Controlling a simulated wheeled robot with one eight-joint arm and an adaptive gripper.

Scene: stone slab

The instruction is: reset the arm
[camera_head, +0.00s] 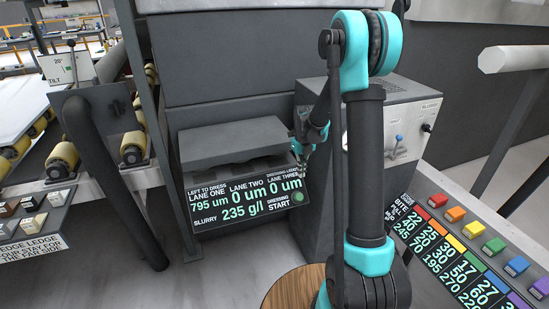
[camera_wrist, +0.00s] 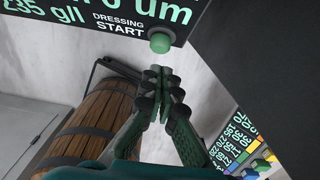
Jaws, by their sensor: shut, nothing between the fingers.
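My arm stands at the middle right of the head view and reaches forward to the machine. My gripper (camera_head: 304,160) is small there, just above the right end of a black display panel. In the wrist view my gripper (camera_wrist: 160,78) is shut and empty, its fingertips together. A round green button (camera_wrist: 160,40) beside the words DRESSING START lies just beyond the fingertips. The button (camera_head: 297,197) also shows at the panel's lower right corner in the head view. I cannot tell whether the fingertips touch it.
The display panel (camera_head: 240,208) fronts a dark machine. A wooden barrel (camera_wrist: 95,115) stands below left of the gripper in the wrist view. A grey cabinet (camera_head: 400,115) is right of the arm, above a console with coloured buttons (camera_head: 474,230). A roller conveyor (camera_head: 62,155) is left.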

